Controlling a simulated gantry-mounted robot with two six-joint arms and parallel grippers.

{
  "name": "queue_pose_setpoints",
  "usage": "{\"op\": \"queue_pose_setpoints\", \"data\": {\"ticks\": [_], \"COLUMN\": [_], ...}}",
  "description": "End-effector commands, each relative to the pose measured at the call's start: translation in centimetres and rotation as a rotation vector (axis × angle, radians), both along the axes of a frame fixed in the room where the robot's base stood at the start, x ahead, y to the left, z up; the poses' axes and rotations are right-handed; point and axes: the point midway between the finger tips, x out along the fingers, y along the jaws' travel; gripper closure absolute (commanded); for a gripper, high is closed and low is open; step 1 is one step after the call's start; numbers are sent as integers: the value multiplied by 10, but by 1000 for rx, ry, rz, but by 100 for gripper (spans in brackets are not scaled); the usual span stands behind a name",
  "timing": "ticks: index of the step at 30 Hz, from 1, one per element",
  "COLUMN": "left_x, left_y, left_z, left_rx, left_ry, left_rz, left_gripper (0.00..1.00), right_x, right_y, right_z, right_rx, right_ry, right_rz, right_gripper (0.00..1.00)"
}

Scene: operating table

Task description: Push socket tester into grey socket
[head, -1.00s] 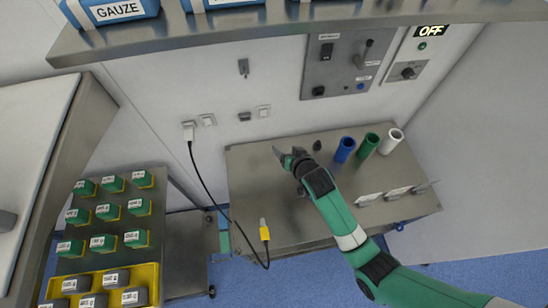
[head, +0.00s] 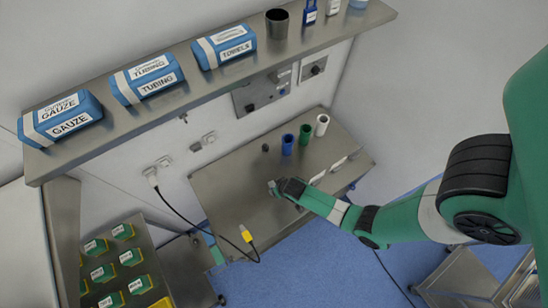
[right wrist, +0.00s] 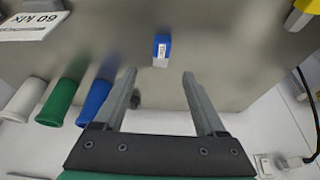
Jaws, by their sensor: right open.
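A small blue block with a white label (right wrist: 161,50), which may be the socket tester, lies on the steel table in the right wrist view. My right gripper (right wrist: 160,75) is open, and the block is just beyond its fingertips, between their lines. In the head view my right gripper (head: 272,187) is low over the middle of the table (head: 225,190); I cannot make out the block there. A dark grey wall socket (head: 195,147) sits behind the table, between white sockets. My left gripper is out of view.
Blue (head: 287,144), green (head: 305,134) and white (head: 322,125) cups stand at the table's back right. A black cable runs from a wall plug (head: 152,176) to a yellow connector (head: 246,234) at the table's front left. A shelf (head: 200,95) overhangs the wall.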

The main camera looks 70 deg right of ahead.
Motion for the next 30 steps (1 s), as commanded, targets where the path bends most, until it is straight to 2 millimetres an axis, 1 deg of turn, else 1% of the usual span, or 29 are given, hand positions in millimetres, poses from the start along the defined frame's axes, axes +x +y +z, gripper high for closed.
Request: {"op": "queue_pose_setpoints", "data": {"ticks": [1, 3, 5, 9, 11, 14, 18, 22, 28, 30], "left_x": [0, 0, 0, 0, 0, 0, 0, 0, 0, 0], "left_y": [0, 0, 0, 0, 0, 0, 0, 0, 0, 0], "left_z": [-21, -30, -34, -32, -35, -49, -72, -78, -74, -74], "left_rx": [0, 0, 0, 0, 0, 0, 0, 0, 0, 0], "left_ry": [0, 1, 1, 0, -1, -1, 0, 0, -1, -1], "left_rz": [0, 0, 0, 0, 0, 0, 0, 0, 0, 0], "left_gripper": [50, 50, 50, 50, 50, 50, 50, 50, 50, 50], "right_x": [3, 7, 8, 9, 10, 13, 18, 23, 23, 23], "right_y": [-3, -6, -8, -8, -9, -10, -14, -19, -19, -19], "right_z": [-20, -29, -32, -30, -33, -46, -70, -80, -77, -77], "right_rx": [0, -1, 0, -1, -1, -1, 0, -1, -1, -1], "right_ry": [-1, -2, -1, -1, -1, -1, -1, -1, -1, -1], "right_rz": [-2, -1, -1, 0, 0, 0, -1, 0, 0, 0], "right_gripper": [27, 27, 27, 27, 27, 27, 27, 27, 27, 40]}}
